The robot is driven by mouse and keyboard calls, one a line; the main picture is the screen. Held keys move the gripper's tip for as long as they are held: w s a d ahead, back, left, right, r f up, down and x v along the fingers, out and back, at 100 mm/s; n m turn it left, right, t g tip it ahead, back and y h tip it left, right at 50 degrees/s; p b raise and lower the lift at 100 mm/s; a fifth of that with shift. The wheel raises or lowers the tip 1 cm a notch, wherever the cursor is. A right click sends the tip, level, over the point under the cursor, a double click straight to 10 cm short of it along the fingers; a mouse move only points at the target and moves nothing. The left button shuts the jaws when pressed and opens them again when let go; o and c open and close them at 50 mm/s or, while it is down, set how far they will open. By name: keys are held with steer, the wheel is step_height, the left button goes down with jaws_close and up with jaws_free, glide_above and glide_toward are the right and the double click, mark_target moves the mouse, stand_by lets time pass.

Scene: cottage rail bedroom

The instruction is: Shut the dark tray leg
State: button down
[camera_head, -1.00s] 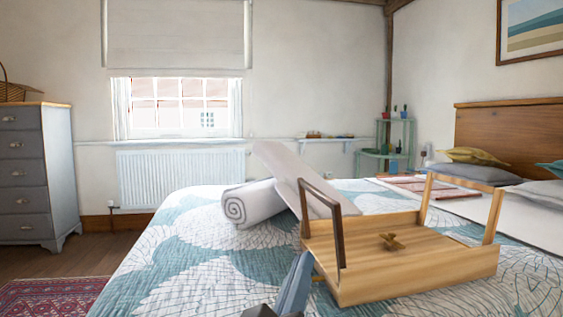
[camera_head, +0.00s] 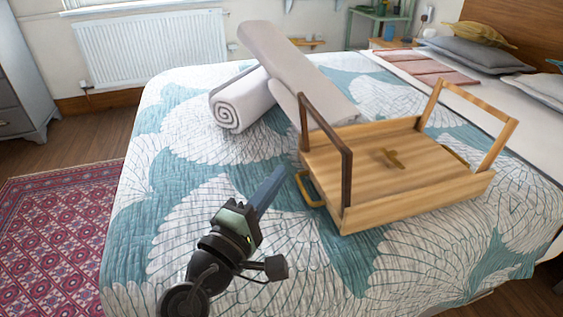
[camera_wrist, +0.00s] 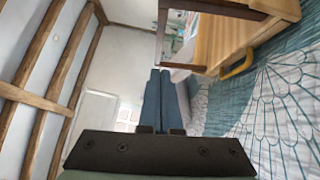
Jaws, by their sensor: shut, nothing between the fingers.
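The wooden tray (camera_head: 415,185) lies upside down on the bed, its underside facing up. Its dark leg (camera_head: 326,135) stands raised at the tray's left end as a brown frame; part of it also shows in the wrist view (camera_wrist: 215,8). A light wood leg (camera_head: 475,110) stands raised at the right end. A small wooden catch (camera_head: 392,158) sits mid-tray. My gripper (camera_head: 272,182) is shut and empty, left of the tray's brass side handle (camera_head: 308,188) and apart from the dark leg. Its blue fingers (camera_wrist: 160,98) are together in the wrist view.
Rolled white towels (camera_head: 240,100) lie behind the tray, one leaning across close to the dark leg. The patterned quilt (camera_head: 180,180) is clear on the left. Pillows (camera_head: 480,55) and a pink folded cloth (camera_head: 435,75) lie at the back right.

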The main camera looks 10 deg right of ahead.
mark_target(326, 133)
steer(key=x, duration=0.3)
steer(key=s+d+b+x, duration=0.1)
steer(key=x, duration=0.6)
steer(key=shift+s+d+r, duration=0.1)
steer(key=shift+s+d, duration=0.1)
steer(key=shift+d, duration=0.65)
steer(key=shift+r, duration=0.1)
